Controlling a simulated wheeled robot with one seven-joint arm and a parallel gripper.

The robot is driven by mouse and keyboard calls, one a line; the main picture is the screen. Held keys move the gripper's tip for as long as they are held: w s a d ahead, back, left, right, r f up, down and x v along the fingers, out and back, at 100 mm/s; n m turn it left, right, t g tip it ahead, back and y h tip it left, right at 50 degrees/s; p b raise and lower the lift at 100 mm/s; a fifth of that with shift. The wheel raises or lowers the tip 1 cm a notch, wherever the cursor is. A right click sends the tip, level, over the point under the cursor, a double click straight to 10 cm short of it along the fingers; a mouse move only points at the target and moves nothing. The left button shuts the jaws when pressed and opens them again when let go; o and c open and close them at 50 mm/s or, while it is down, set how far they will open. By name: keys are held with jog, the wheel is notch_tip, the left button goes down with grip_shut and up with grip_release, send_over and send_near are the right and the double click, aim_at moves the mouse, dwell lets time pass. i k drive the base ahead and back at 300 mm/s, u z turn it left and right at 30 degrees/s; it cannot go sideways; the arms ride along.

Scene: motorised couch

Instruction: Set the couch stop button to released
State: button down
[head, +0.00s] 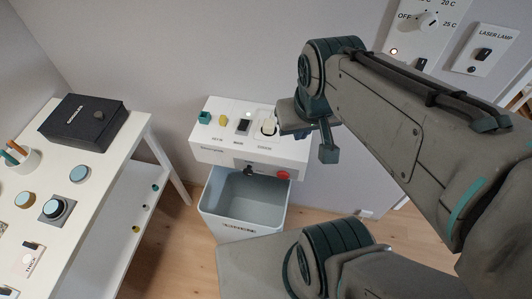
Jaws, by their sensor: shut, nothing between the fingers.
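A round red button (283,174), the likely stop button, sits at the right of the front face of a white control box (215,155). It is small in the picture, and I cannot tell whether it is pressed in or released. My gripper (328,152) is shut and empty, above and to the right of the red button and apart from it in the picture. My wrist hides part of the box's right end. No couch can be made out.
The box top carries a teal knob (205,117), a yellow knob (224,121), a dark switch (243,126) and a white knob (268,127). An open grey bin (245,222) is below. A white table (100,165) stands left; wall panels (415,30) are upper right.

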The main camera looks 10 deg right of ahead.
aim_at(282, 175)
jog(key=u, duration=0.3)
jog(key=k, duration=1.1)
jog(key=z, duration=1.05)
jog(key=i, duration=0.5)
jog(key=u, duration=0.1)
